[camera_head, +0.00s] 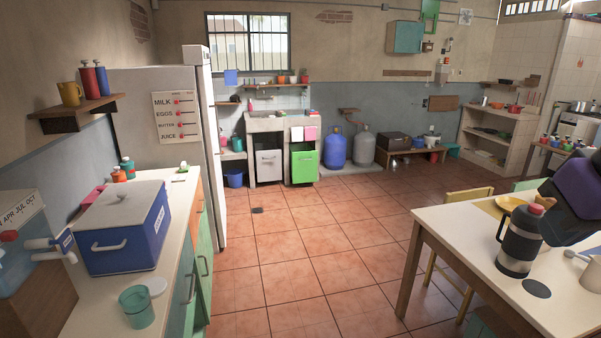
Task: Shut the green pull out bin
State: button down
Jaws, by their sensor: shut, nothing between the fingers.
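The green pull out bin (305,167) is at the far wall, in the right half of the low sink unit. Its bright green front has a handle near the top, and a dark gap shows above it. It seems to stand a little forward of the unit, but how far is hard to tell from here. A similar grey-white bin (269,166) is to its left. My gripper is not in view; only a dark and purple shape, probably part of my arm, shows at the right edge, far from the bin.
Open tiled floor (320,225) leads to the bin. A counter with a blue cooler (125,235) is on the left, beside a fridge (165,140). A white table (500,270) with a flask (519,245) is at right. A blue gas cylinder (335,149) stands right of the bin.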

aim_at(301, 162)
jog(key=i+u, duration=0.2)
jog(key=i, duration=4.8)
jog(key=i+u, duration=0.15)
jog(key=i, duration=0.35)
jog(key=i+l+u, duration=0.15)
jog(key=i, duration=0.35)
jog(key=i+l+u, duration=0.1)
jog(key=i, duration=0.4)
jog(key=i+l+u, duration=0.15)
jog(key=i, duration=0.3)
jog(key=i+l+u, duration=0.15)
jog(key=i, duration=0.35)
jog(key=l, duration=0.1)
